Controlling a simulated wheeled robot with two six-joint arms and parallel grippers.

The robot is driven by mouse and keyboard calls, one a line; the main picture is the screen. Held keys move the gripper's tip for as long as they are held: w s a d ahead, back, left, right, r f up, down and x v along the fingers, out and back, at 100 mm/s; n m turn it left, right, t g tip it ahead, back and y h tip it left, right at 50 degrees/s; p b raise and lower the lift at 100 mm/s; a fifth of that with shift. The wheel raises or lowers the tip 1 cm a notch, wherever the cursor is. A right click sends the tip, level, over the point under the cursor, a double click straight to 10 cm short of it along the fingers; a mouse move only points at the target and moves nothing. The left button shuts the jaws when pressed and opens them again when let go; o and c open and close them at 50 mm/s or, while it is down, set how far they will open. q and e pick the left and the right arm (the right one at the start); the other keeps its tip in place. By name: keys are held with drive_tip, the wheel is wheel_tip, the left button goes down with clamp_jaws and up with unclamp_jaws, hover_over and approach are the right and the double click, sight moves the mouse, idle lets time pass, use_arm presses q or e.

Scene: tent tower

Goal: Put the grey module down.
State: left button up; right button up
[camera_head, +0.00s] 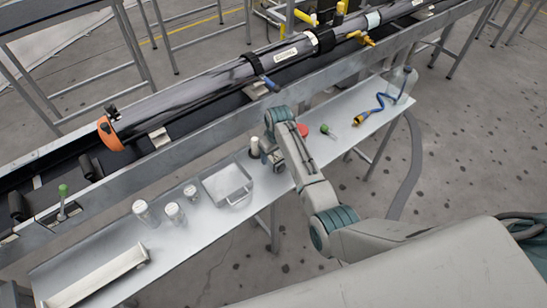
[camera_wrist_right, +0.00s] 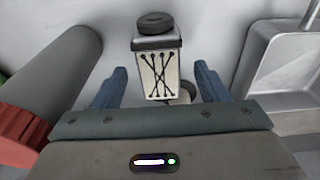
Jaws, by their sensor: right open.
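The grey module (camera_wrist_right: 159,72) is a small boxy block with dark crossed cords on its face and a black round cap. In the right wrist view it is between the two blue fingers of my right gripper (camera_wrist_right: 160,78), with a gap on each side. The gripper is open. In the head view my right gripper (camera_head: 268,152) is low over the metal shelf, and a small pale upright piece (camera_head: 254,146), probably the module, shows beside it. Its base is partly hidden, so its contact with the shelf is unclear. My left gripper is not in view.
A metal tray with a handle (camera_head: 228,184) is close to the left, with several small jars (camera_head: 174,213) beyond. A red-ended cylinder (camera_wrist_right: 50,80) lies on the other side. A conveyor runs behind.

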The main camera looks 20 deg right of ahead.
drive_tip(key=shift+w+f, duration=0.1)
drive_tip(key=shift+f, duration=0.75)
drive_tip(key=shift+c, duration=0.2)
clamp_jaws()
